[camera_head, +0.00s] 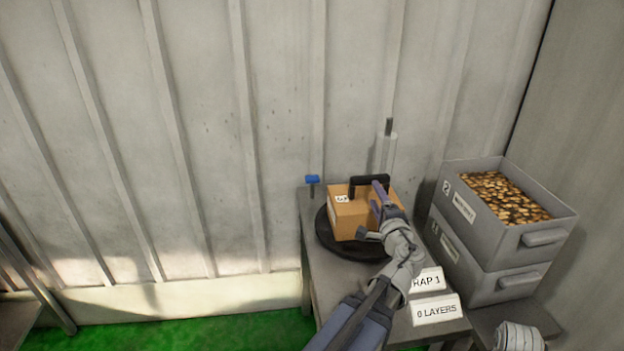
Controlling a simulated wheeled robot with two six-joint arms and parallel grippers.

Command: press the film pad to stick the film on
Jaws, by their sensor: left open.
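A brown cardboard box (345,219) with a white label marked 3 sits on a round black turntable (335,246) on the grey table. A black handle-shaped piece (366,181) shows at the top of the box. A small blue pad (312,179) on a short post stands behind and left of the box; it may be the film pad. My left gripper (369,210) is open, in front of the box's right side, with its fingers apart. It hides part of the box; I cannot tell whether it touches it.
A translucent upright roll on a dark rod (387,148) stands behind the box. Two stacked grey bins (548,239) stand at the right, the top one full of small brown pieces. White signs reading "RAP 1" (427,280) and "0 LAYERS" (437,310) stand at the table's front.

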